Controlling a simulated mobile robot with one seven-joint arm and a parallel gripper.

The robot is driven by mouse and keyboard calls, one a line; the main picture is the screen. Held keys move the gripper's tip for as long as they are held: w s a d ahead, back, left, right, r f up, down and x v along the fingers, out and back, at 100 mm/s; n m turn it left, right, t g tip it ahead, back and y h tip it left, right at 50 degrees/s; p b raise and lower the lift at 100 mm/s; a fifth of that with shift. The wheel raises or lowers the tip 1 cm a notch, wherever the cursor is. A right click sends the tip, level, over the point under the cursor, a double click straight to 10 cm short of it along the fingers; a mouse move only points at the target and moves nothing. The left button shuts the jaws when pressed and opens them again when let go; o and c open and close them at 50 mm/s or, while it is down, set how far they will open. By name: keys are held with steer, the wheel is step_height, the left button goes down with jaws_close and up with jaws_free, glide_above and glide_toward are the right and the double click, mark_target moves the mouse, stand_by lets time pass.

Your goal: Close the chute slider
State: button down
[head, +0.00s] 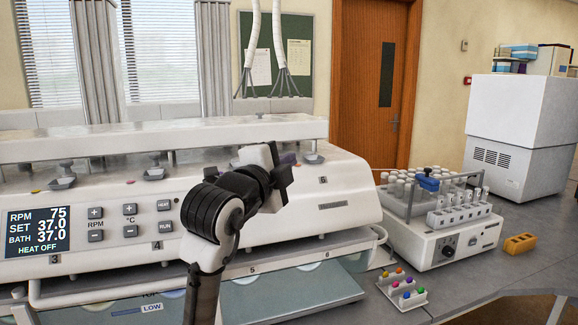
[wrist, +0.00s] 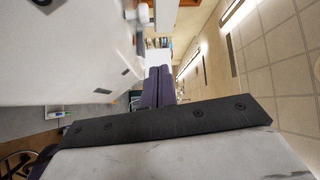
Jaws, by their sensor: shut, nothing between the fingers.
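The white bath machine (head: 345,175) fills the left and middle of the head view. Small grey chute-like trays with knobs sit along its upper ledge: one at the left (head: 62,183), one in the middle (head: 154,173) and one at the right (head: 313,158). I cannot tell which part is the chute slider or whether it is open. My gripper (head: 289,158) is raised in front of the ledge, left of the right tray, partly hidden by my wrist. In the wrist view its purple fingers (wrist: 158,86) are together and empty. A white machine surface (wrist: 65,50) lies left of them.
A display panel (head: 39,231) and buttons are on the machine front. A rail (head: 200,283) runs below. To the right stand a vial rack unit (head: 440,245), a small rack of coloured caps (head: 403,290) and a yellow block (head: 519,244). Grey bench (head: 480,285) is clear between them.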

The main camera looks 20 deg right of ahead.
steer(key=shift+b+v, duration=0.75)
steer(key=shift+v, duration=2)
steer(key=shift+w+a+f, duration=0.1)
steer(key=shift+w+a, duration=0.05)
steer(key=shift+a, duration=0.05)
